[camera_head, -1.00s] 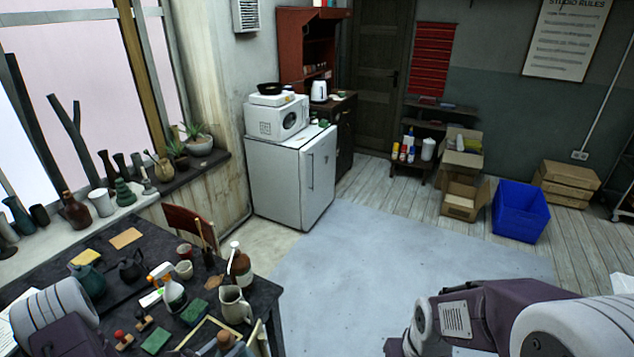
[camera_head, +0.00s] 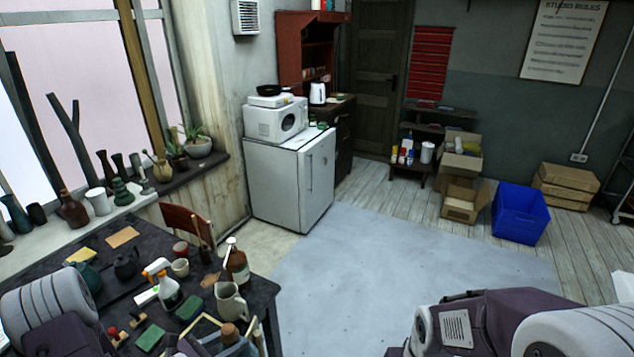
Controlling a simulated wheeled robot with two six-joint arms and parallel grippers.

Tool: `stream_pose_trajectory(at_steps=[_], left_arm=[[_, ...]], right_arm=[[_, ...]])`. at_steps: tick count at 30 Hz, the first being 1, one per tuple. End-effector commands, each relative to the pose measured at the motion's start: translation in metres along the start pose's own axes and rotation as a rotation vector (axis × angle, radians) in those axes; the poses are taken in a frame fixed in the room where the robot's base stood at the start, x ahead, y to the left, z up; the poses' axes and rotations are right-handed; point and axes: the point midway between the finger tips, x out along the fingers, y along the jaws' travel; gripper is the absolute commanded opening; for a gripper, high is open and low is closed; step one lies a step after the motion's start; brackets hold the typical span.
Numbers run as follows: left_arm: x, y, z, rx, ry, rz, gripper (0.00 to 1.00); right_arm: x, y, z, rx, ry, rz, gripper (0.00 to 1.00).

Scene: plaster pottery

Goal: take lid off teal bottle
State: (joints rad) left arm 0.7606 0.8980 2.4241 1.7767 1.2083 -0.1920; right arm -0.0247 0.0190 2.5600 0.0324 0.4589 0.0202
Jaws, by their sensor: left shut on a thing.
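The teal bottle (camera_head: 236,348) stands out at the bottom edge of the head view, over the near part of the table. Only its upper part shows, with a brown, cork-like lid (camera_head: 229,333) on top. My left gripper (camera_head: 200,346) is at the bottle's left side, mostly cut off by the bottom edge. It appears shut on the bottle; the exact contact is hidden. My right gripper is out of view; only my right arm shows at the lower right.
The dark table (camera_head: 262,292) is crowded. A cream jug (camera_head: 229,302), a brown bottle (camera_head: 237,266), a spray bottle (camera_head: 168,292) and green blocks (camera_head: 150,337) stand close by. A teal pot (camera_head: 90,275) is partly behind my left arm. Open floor lies to the right.

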Motion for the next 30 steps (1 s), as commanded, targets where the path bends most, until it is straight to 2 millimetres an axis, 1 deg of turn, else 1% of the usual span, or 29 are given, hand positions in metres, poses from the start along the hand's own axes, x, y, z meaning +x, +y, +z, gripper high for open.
stream_pose_trajectory(at_steps=[1,5,12,15,25,30], left_arm=[[0.004,-0.001,-0.002,0.021,-0.007,-0.034,0.00],[0.007,-0.010,-0.004,0.060,-0.005,-0.133,0.00],[0.002,-0.027,-0.015,0.104,-0.005,-0.258,0.00],[0.001,-0.031,-0.019,0.107,-0.005,-0.261,0.00],[0.002,-0.031,-0.019,0.108,-0.006,-0.259,0.00],[0.012,-0.041,-0.016,0.134,-0.006,-0.319,0.00]], right_arm=[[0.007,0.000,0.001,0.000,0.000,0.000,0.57],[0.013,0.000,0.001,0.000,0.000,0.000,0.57],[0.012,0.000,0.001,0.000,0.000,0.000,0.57],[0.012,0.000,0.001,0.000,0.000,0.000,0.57],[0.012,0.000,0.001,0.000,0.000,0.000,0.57],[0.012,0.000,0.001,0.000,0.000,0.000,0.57]])
